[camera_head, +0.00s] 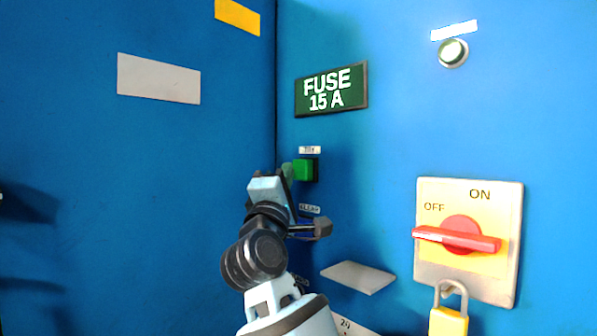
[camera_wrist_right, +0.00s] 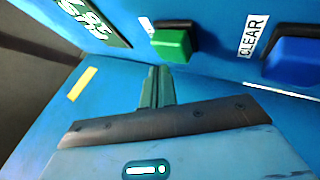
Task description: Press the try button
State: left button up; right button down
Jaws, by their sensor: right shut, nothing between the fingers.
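The green square try button (camera_head: 304,169) sits on the blue panel under a small white label (camera_head: 309,150), right of the inner corner. The green button (camera_wrist_right: 171,44) also shows in the wrist view, standing out from its dark mount. My right gripper (camera_head: 287,172) is just left of the button in the head view, its fingers shut and empty. In the wrist view the closed fingertips (camera_wrist_right: 157,72) point at the near lower edge of the button. I cannot tell whether they touch it.
A blue button (camera_wrist_right: 292,60) with a CLEAR label (camera_wrist_right: 252,36) is beside the green one. A FUSE 15 A display (camera_head: 331,89) is above. A red rotary switch (camera_head: 458,236), padlock (camera_head: 448,321), small ledge (camera_head: 358,277) and lit lamp (camera_head: 453,53) are right.

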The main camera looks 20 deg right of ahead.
pick_arm(q)
jog(key=shift+s+f, duration=0.35)
jog(key=shift+f, duration=0.05)
pick_arm(e)
jog(key=a, duration=0.1)
jog(key=s+a, duration=0.1)
jog(key=a, duration=0.2)
jog(key=shift+s+a, duration=0.35)
jog(key=shift+s, duration=0.05)
dwell(0.6)
